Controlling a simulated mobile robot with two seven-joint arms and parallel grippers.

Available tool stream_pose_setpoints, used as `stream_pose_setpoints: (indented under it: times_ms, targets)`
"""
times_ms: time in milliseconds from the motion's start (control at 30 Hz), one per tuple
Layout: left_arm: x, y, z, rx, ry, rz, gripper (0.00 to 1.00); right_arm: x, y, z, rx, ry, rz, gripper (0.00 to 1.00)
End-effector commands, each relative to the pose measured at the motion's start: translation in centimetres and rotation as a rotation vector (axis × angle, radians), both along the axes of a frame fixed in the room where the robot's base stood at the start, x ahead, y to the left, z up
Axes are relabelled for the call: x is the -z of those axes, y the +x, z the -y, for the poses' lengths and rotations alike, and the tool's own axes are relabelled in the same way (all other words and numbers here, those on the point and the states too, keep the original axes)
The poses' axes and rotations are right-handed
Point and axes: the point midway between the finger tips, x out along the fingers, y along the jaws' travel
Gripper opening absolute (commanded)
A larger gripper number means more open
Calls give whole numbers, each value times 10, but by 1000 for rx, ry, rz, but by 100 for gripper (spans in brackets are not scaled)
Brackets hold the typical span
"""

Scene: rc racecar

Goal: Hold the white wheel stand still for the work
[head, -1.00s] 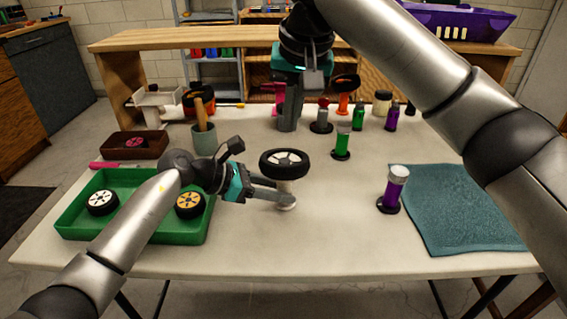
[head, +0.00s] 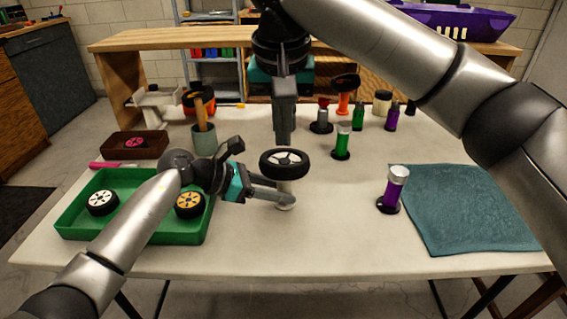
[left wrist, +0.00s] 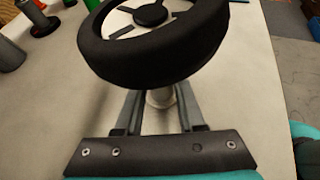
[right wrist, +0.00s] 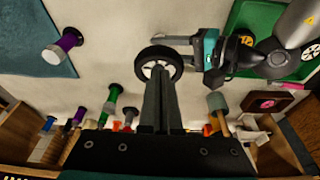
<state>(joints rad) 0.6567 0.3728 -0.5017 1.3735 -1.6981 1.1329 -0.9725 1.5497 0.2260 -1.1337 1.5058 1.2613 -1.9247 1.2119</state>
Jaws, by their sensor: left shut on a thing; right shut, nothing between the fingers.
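The white wheel stand (head: 286,201) stands upright on the table with a black-tyred wheel (head: 284,164) with a white hub lying flat on top. My left gripper (head: 284,196) is shut on the stand's post below the wheel. In the left wrist view the fingers reach either side of the post (left wrist: 160,98), and the wheel (left wrist: 155,40) hides the upper part of it. My right gripper (head: 284,138) is shut and empty, pointing down above and behind the wheel. In the right wrist view its closed fingers (right wrist: 158,75) overlap the wheel's edge (right wrist: 146,64).
A green tray (head: 75,228) with two wheels is at left. A purple-handled tool (head: 394,187) stands at right beside a teal towel (head: 465,215). A green-handled tool (head: 342,143) stands behind the wheel. A cup with a mallet (head: 204,140) is back left. The front table area is clear.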

Motion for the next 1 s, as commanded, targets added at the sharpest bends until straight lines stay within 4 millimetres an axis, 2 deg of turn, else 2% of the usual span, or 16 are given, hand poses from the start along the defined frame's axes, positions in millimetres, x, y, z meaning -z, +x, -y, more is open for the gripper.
stream_pose_setpoints:
  times_ms: [200,400,867,1000]
  targets:
    - [0,0,0,1,1,-1,0,27,7,1,0,-1,-1,0]
    - [0,0,0,1,0,0,0,42,11,1,1,-1,0,0]
    - [0,0,0,1,1,-1,0,46,12,1,0,0,0,0]
    - [0,0,0,1,0,0,0,59,11,1,0,0,-3,0]
